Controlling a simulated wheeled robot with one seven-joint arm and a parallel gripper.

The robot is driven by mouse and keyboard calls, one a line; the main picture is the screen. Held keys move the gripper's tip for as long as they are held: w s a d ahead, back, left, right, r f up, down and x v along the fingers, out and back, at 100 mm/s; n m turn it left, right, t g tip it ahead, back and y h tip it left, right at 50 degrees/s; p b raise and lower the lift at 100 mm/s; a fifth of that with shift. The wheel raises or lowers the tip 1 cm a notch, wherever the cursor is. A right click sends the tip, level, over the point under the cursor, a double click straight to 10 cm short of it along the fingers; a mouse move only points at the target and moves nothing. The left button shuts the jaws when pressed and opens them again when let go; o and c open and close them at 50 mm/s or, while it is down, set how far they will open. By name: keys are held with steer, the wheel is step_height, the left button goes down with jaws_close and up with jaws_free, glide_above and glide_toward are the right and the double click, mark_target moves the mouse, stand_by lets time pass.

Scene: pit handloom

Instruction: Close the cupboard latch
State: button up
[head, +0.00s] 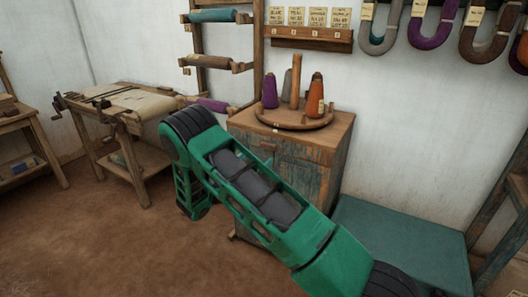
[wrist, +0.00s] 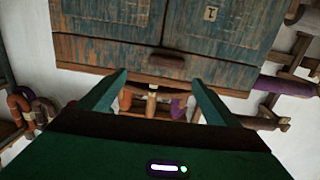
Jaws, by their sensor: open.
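The wooden cupboard (head: 333,172) with worn blue-green paint stands against the wall in the head view, its front largely hidden by my arm. In the wrist view, which looks upside down, the cupboard (wrist: 120,52) fills the top, with painted door panels and a brown pull (wrist: 167,61). The gripper is not visible in the head view.
A round wooden stand (head: 290,121) with yarn cones (head: 315,98) sits on the cupboard top. A teal-topped bench (head: 400,240) stands to its right, a work table (head: 130,103) to its left. The brown floor (head: 110,240) in the left foreground is clear.

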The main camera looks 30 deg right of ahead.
mark_target(267, 147)
steer(key=shift+t, duration=0.3)
steer(key=x, duration=0.6)
steer(key=w+x, duration=0.1)
steer(key=x, duration=0.3)
steer(key=shift+w+a+f, duration=0.1)
steer(key=shift+a+f, duration=0.15)
steer(key=shift+c, duration=0.6)
steer(key=c, duration=0.9)
